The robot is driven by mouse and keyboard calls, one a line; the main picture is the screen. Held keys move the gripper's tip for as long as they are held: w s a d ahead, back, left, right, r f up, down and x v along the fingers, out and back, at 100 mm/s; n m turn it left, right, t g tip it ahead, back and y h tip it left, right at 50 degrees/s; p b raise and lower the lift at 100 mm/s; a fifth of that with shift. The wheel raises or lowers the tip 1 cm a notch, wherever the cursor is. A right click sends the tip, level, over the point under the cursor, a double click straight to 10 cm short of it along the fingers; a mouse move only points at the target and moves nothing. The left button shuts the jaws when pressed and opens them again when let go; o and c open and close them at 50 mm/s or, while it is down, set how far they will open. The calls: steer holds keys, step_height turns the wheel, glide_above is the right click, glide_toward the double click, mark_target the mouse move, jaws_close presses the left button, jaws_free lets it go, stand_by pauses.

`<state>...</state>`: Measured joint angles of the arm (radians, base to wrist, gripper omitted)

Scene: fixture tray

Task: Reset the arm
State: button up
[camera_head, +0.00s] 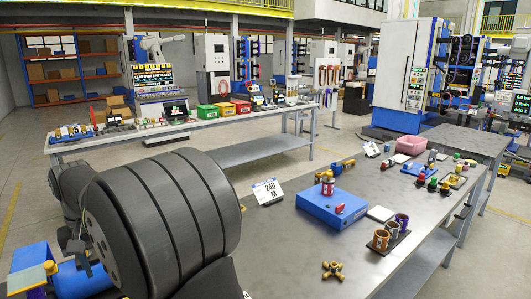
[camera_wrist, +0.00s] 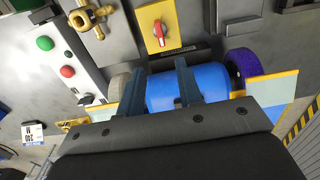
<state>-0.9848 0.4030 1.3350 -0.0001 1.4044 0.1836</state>
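In the wrist view my gripper (camera_wrist: 160,68) shows two dark fingers standing apart, with a gap between them. A blue cylinder (camera_wrist: 212,88) lies below and behind the fingers, and part of it shows in the gap. I see nothing clamped between the fingertips. In the head view my large dark arm link fills the lower left. A blue cylindrical body (camera_head: 82,280) is partly hidden beside it. Whether the fingers touch the blue cylinder cannot be told.
The wrist view shows a panel with a green button (camera_wrist: 45,43), a yellow plate with a red switch (camera_wrist: 159,33) and a brass valve (camera_wrist: 92,17). In the head view a blue box (camera_head: 325,208), brown cups (camera_head: 381,240) and a pink bin (camera_head: 411,145) stand on the grey bench.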

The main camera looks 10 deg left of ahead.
step_height(320, 180, down, 14)
steer(key=shift+r, duration=0.1)
steer(key=shift+r+m, duration=0.25)
steer(key=shift+m, duration=0.55)
step_height(320, 180, up, 18)
steer(key=f+m+g, duration=0.1)
steer(key=f+m, duration=0.1)
steer(key=f, duration=0.4)
steer(key=f+m+g, duration=0.2)
steer(key=f, duration=0.4)
steer(key=f+m+g, duration=0.1)
steer(key=f+m, duration=0.1)
steer(key=f, duration=0.4)
steer(key=shift+w+f+g+h, duration=0.3)
steer(key=shift+f, duration=0.05)
steer(key=shift+r+m, duration=0.1)
steer(key=shift+m, duration=0.3)
